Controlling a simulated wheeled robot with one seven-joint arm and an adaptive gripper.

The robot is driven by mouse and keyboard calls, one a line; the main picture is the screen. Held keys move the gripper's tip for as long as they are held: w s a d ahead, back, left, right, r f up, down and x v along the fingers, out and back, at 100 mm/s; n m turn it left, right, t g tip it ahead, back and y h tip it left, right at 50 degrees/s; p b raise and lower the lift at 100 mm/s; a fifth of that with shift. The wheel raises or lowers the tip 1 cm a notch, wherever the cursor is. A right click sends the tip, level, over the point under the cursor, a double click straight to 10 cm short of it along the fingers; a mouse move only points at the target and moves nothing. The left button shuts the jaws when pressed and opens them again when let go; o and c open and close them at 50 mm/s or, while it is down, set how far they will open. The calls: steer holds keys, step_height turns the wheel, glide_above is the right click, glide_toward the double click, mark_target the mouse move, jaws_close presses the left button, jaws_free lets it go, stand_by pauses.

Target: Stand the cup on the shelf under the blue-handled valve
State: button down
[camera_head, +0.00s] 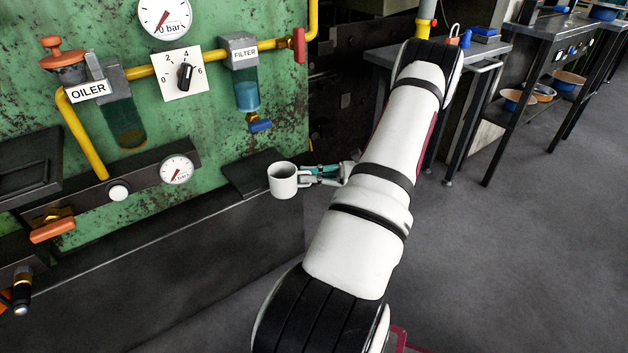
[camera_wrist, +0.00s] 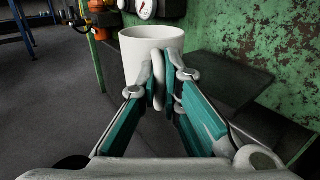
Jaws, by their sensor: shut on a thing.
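A white cup (camera_head: 282,181) is upright in my gripper (camera_head: 322,177), which is shut on the cup's handle. In the wrist view the cup (camera_wrist: 146,52) is ahead of the fingertips (camera_wrist: 164,84), with the handle between them. The blue-handled valve (camera_head: 260,125) hangs below the clear FILTER bowl (camera_head: 246,95) on the green panel. The dark shelf (camera_head: 246,180) juts out below that valve. In the head view the cup overlaps the shelf's right front part; I cannot tell its exact height above the shelf.
An orange-handled OILER (camera_head: 86,88), a yellow pipe (camera_head: 325,18) with a red lever (camera_head: 299,45), and gauges (camera_head: 177,170) are on the green panel. A grey workbench (camera_head: 480,50) stands at the back right. Open floor (camera_head: 520,240) is to the right.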

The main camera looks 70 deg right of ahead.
steer(key=shift+w+d+f+b, duration=0.15)
steer(key=shift+w+d+b, duration=0.35)
steer(key=shift+w+d, duration=1.1)
steer(key=shift+w+d+f+b, duration=0.15)
steer(key=shift+w+d+b, duration=0.5)
steer(key=shift+w, duration=1.7)
steer(key=shift+w+d+f+b, duration=0.15)
steer(key=shift+w+d+b, duration=0.2)
steer(key=shift+w+d, duration=1.3)
steer(key=shift+w+a, duration=0.3)
steer(key=shift+f, duration=0.35)
steer(key=c, duration=1.7)
jaws_free()
steer(key=shift+s, duration=0.1)
steer(key=v, duration=1.2)
